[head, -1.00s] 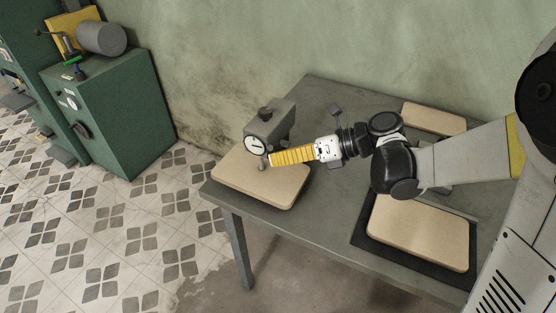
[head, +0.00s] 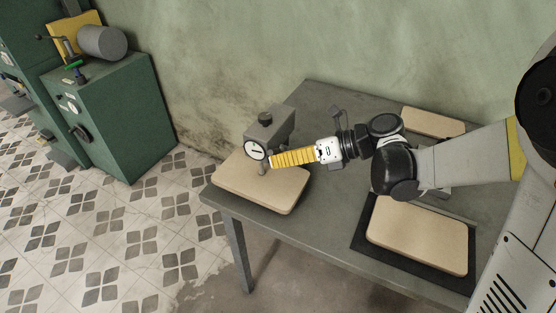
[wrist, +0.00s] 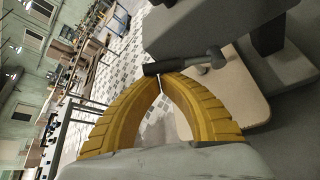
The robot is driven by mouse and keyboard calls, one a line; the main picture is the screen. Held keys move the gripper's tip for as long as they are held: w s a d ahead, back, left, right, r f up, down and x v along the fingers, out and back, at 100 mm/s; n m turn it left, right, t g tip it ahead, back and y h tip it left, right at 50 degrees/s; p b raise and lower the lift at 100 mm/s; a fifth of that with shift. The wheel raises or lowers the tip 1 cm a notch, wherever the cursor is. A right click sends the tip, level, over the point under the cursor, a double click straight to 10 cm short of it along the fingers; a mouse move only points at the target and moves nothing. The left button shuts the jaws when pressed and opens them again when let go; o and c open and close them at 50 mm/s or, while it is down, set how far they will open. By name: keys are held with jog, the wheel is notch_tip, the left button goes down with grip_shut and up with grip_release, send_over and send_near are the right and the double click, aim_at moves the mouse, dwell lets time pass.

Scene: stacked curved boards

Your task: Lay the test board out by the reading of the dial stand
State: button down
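The dial stand (head: 272,130) is a grey block with a round white dial (head: 256,151) at the table's left end. The dial's dark needle lies close to level; its marks are too small to read. A tan board (head: 250,188) lies beneath the stand's head; it also shows in the wrist view (wrist: 238,85). My gripper (head: 272,160) has yellow ribbed fingers with their tips close beside the dial, above that board. In the wrist view, the tips (wrist: 160,77) meet, with nothing visible between them. A dark rod with a knob (wrist: 187,64) lies just beyond the tips; contact is unclear.
A second tan board (head: 418,235) lies on a black mat (head: 362,238) at the table's front right. Another tan board (head: 433,121) is at the back right, partly behind my arm. The middle of the grey table (head: 318,205) is clear. Green cabinets (head: 125,115) stand left.

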jog(key=shift+w+r, duration=0.1)
jog(key=shift+r, duration=0.15)
jog(key=shift+w+d+r+m+g+y+p, duration=0.3)
jog(key=shift+w+r+m+p, duration=0.15)
jog(key=shift+r, duration=0.2)
jog(key=shift+w+d+r+p, duration=0.15)
jog(key=shift+w+r+p, duration=0.2)
jog(key=shift+r, duration=0.3)
